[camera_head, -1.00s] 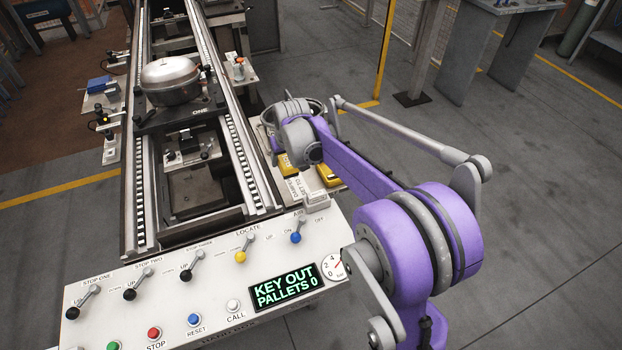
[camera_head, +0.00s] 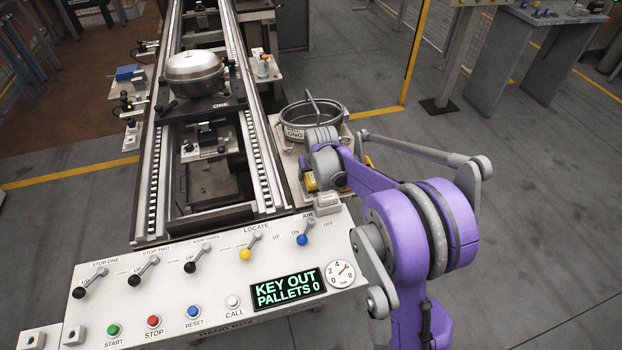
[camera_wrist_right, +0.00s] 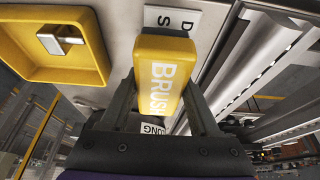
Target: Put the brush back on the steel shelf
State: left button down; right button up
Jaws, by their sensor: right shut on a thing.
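My right gripper (camera_wrist_right: 158,88) is shut on the yellow brush (camera_wrist_right: 165,52), marked BRUSH in white, with one finger on each side of it. In the head view the fingertips are hidden behind my purple right arm, above the side of the line just beyond the control panel. A pale surface with a printed label (camera_wrist_right: 172,20) lies behind the brush in the wrist view. I cannot tell whether the brush touches it, or whether it is the steel shelf. My left gripper is not in view.
A round metal pan (camera_head: 312,118) stands beyond my right wrist. A yellow tray (camera_wrist_right: 95,70) holds a small metal piece. The conveyor (camera_head: 245,135) carries a lidded pot (camera_head: 195,72). The control panel (camera_head: 215,275) with levers is nearest me. Open floor lies to the right.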

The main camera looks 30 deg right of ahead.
jog(key=shift+f, duration=1.1)
jog(key=shift+f, duration=0.25)
jog(key=o, duration=1.4)
jog(key=shift+r, duration=0.1)
jog(key=shift+o, duration=0.2)
